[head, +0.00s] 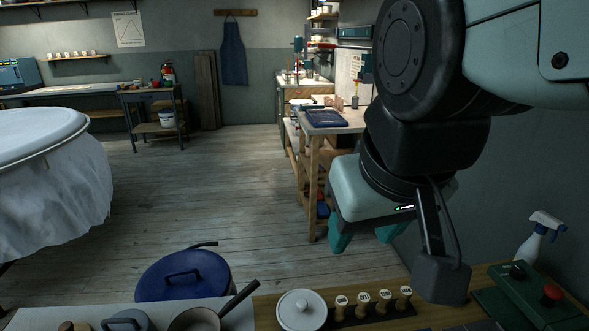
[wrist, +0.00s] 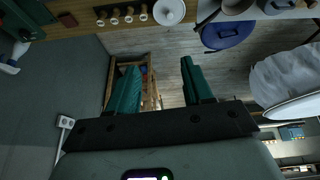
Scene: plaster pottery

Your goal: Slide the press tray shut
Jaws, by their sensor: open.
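My gripper (head: 366,238) hangs in the right half of the head view, its two teal fingers apart and pointing down. In the wrist view my gripper (wrist: 158,72) is open with nothing between the fingers but floor and a wooden bench beyond. A green box with a red button (head: 540,297) sits at the bottom right of the head view, below and right of the gripper. It may be part of the press; it shows at the top left corner of the wrist view (wrist: 28,12). I cannot make out the press tray for certain in either view. My gripper touches nothing.
A wooden counter runs along the bottom, with a white lid (head: 302,310), several labelled knobs (head: 361,305), a saucepan (head: 196,319) and a spray bottle (head: 537,238). A blue pot (head: 183,276) stands beyond it. A wooden bench (head: 318,150) stands behind the gripper. The middle floor is clear.

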